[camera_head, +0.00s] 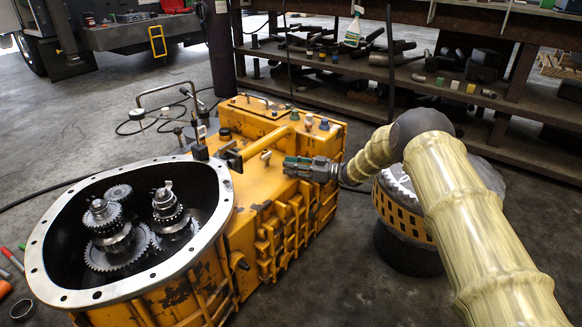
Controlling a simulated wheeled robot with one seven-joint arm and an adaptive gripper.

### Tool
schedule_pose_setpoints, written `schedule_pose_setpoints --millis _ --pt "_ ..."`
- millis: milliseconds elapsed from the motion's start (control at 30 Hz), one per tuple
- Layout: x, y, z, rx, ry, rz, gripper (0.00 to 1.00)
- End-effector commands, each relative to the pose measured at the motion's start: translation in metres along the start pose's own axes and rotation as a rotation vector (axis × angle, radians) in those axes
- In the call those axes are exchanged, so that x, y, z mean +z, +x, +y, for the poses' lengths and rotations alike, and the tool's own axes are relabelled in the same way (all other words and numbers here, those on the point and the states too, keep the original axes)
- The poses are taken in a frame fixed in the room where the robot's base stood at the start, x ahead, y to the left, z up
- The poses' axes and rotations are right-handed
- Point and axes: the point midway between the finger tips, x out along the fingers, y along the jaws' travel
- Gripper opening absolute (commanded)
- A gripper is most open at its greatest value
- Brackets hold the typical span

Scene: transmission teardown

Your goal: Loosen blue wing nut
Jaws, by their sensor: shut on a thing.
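The orange transmission housing (255,190) stands on the floor at the middle left. A small bluish knob (324,123), possibly a wing nut, stands at the back right of the top, behind and apart from my gripper. A pale wing-like piece (266,157) is just left of my fingertips; whether they touch is unclear.
The open round flange (50,284) at the housing's left shows gears inside. Small coloured knobs (309,119) stand at the back of the top. A yellow slotted drum (400,210) is right of the housing. Shelves (455,95) with parts line the back.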

Motion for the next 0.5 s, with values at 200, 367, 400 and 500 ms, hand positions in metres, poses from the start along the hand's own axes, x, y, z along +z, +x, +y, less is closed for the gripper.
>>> schedule_pose_setpoints --millis 200,367,400,500 --pt "-0.0038 -0.0048 0.0054 0.01 -0.006 0.0 0.45" --pt "-0.0025 0.0005 0.0025 0.003 -0.004 0.001 0.45" --pt "-0.0023 0.0008 0.0022 0.002 -0.004 0.0 0.45" --pt "-0.0018 -0.0009 0.0018 0.002 -0.003 0.0 0.45"
